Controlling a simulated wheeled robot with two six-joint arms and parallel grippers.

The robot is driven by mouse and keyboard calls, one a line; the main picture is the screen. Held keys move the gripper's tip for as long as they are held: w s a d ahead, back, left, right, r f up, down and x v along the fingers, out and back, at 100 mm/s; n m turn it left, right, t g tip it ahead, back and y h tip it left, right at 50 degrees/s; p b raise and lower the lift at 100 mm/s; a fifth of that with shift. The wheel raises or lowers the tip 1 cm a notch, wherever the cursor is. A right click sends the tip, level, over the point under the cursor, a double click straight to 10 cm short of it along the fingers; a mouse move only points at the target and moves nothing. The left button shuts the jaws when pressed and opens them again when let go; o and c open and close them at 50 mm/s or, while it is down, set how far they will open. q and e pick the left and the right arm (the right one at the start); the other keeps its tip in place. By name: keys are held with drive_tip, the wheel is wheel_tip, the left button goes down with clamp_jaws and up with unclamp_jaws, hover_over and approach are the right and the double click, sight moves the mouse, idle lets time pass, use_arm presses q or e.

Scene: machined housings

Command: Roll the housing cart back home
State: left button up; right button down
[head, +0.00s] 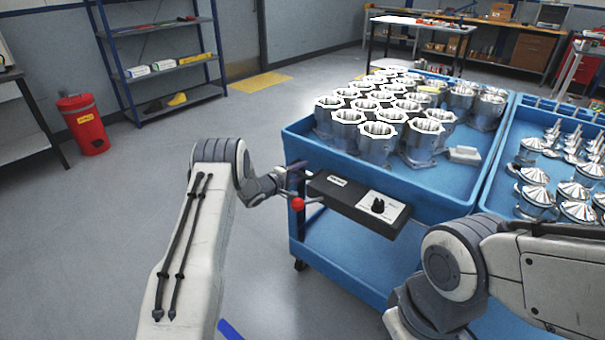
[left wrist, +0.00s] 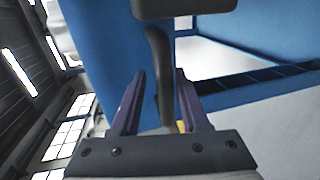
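The housing cart (head: 450,194) is a blue two-shelf cart at centre right in the head view, loaded with several rows of silver machined housings (head: 378,130). A black control box (head: 358,203) with a knob is on its near side, and a red ball (head: 297,204) shows by its left end. My left gripper (head: 298,170) is at that end. In the left wrist view its purple fingers (left wrist: 158,105) stand open either side of a dark upright handle (left wrist: 160,75), with gaps beside it. My right arm crosses the lower right; its gripper is out of view.
A second blue tray (head: 490,185) with conical metal parts stands close against the cart's right side. A red bin (head: 84,124) and a shelf rack (head: 165,70) stand at the left wall. A white-topped table (head: 420,27) is behind. The grey floor left of the cart is clear.

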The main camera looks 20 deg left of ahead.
use_arm(q)
drive_tip(key=shift+a+f, duration=0.1)
drive_tip(key=shift+s, duration=0.1)
drive_tip(key=shift+s+a, duration=0.15)
drive_tip(key=shift+s, duration=0.05)
drive_tip(key=v, duration=1)
drive_tip(key=shift+p, duration=0.45)
